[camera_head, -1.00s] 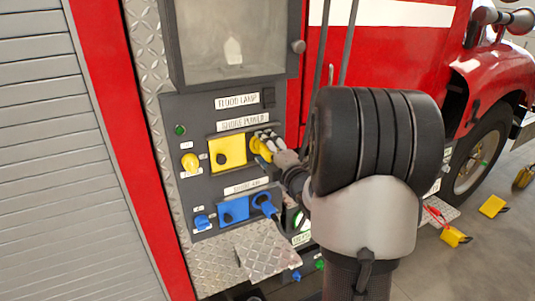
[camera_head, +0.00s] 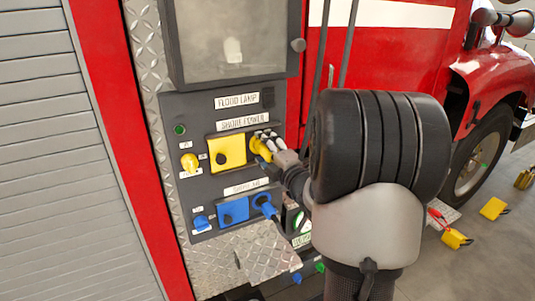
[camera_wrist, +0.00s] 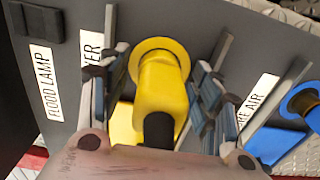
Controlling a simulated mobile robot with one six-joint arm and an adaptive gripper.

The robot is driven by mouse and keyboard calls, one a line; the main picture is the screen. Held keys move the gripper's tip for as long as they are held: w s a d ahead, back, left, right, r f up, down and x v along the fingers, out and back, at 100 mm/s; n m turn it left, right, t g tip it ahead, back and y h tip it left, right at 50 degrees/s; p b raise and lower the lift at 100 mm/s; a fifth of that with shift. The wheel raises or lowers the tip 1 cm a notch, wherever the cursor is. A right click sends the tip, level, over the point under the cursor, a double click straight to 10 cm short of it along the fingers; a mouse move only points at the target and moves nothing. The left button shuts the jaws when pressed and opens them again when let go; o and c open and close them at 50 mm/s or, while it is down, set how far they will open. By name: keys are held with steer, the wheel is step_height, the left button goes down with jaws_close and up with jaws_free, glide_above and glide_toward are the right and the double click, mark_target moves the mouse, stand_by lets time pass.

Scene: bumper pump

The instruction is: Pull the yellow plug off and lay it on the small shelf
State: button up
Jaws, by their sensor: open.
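The yellow plug (camera_head: 260,149) sits in the round yellow socket right of the square yellow cover, under the SHORE POWER label. In the wrist view the yellow plug (camera_wrist: 162,85) points towards me, with a dark cable end. My gripper (camera_wrist: 163,88) is open, with one finger on each side of the plug and gaps visible between. In the head view my gripper (camera_head: 270,143) is at the socket and partly covers the plug. The small shelf (camera_head: 262,254) looks to be the diamond-plate ledge below the panel; its top is bare.
A blue plug (camera_head: 266,205) sits in the blue socket below, beside a square blue cover (camera_head: 234,209). A yellow knob (camera_head: 190,162) and a blue knob (camera_head: 201,221) are at the left. Yellow wheel chocks (camera_head: 455,238) lie on the floor at the right.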

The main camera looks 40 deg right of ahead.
jaws_close()
stand_by(0.8)
steer(key=shift+b+v, duration=1.35)
steer(key=shift+v, duration=1.65)
